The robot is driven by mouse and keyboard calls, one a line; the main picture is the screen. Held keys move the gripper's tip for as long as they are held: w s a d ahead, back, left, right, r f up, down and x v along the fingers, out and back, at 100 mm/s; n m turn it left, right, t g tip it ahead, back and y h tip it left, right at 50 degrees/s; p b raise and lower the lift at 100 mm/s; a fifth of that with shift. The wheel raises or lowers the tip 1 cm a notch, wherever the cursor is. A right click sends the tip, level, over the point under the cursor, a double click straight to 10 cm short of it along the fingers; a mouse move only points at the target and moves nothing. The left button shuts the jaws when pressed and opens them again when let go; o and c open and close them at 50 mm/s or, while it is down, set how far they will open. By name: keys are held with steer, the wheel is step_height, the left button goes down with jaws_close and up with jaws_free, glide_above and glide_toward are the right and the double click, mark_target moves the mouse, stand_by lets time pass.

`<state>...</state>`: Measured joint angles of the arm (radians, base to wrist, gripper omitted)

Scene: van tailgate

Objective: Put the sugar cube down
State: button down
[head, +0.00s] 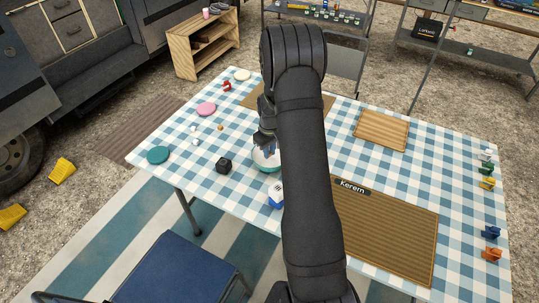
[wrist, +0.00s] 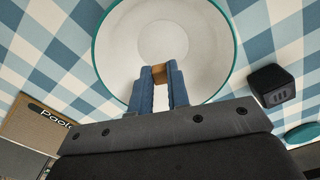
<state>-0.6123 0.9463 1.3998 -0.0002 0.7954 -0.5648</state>
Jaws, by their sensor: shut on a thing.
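My gripper (wrist: 161,84) has blue fingers shut on a small brown sugar cube (wrist: 160,73), which shows between the fingertips in the wrist view. Behind the fingertips is a white dish with a teal rim (wrist: 112,60). In the head view my gripper (head: 264,142) is at the dish (head: 262,165), which my arm partly covers. The cube cannot be made out there, and its height over the dish is hard to tell.
A black cube (head: 224,165) stands left of the dish, and a blue-and-white item (head: 276,195) in front. Pink (head: 206,109) and teal (head: 158,155) discs lie left on the checked table. The Kerem mat (head: 390,235) and a wooden board (head: 381,131) lie right.

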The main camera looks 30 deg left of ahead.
steer(key=shift+f, duration=1.15)
steer(key=shift+f, duration=0.15)
steer(key=c, duration=1.6)
jaws_free()
steer(key=shift+c, duration=0.2)
step_height(320, 180, up, 12)
